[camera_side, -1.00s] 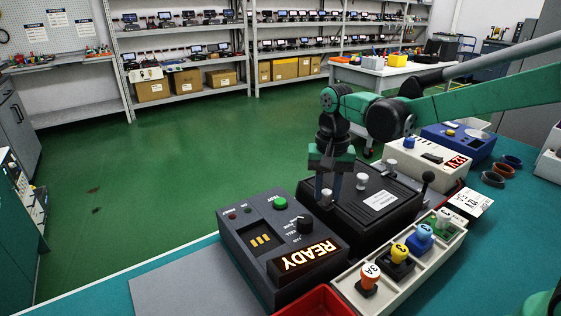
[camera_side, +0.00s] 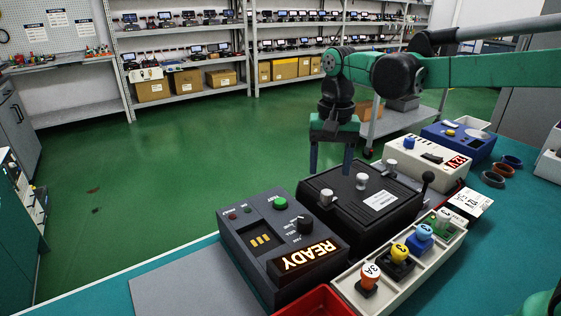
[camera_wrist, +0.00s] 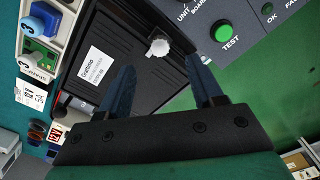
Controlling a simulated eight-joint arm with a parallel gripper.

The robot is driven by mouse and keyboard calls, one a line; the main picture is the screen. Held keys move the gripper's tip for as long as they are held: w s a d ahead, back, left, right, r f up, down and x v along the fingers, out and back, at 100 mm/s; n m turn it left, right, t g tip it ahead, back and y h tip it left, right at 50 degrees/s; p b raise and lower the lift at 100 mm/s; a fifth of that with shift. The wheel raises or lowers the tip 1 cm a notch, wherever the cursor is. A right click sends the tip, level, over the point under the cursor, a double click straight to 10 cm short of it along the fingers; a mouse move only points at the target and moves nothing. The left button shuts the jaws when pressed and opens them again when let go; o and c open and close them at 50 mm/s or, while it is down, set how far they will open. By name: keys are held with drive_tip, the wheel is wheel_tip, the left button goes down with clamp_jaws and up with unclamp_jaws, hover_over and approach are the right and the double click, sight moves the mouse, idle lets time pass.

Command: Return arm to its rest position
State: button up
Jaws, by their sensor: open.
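My gripper (camera_side: 331,165) hangs fingers down above the black box (camera_side: 345,215), clear of its top. Its two blue fingers are apart with nothing between them. In the wrist view my gripper (camera_wrist: 160,72) is also open and empty. The black box (camera_wrist: 90,55) lies below it there, with a white label and a light knob (camera_wrist: 158,46). My arm reaches in from the right, at upper right in the side view.
A grey test unit (camera_side: 262,262) reads READY beside the black box. A tray (camera_side: 392,298) holds several numbered coloured plugs. A red bin (camera_side: 318,301), a white 12V unit (camera_side: 413,158) and a blue unit (camera_side: 460,141) stand nearby. A grey cart (camera_side: 385,125) stands behind.

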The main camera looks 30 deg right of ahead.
drive_tip(key=shift+r, duration=0.1)
drive_tip(key=shift+s, duration=0.2)
drive_tip(key=s+f+n+t, duration=0.1)
drive_tip(key=s+n+t, duration=0.6)
drive_tip(key=s, duration=0.2)
drive_tip(key=shift+f+n, duration=0.35)
drive_tip(key=shift+n, duration=0.05)
idle(0.5)
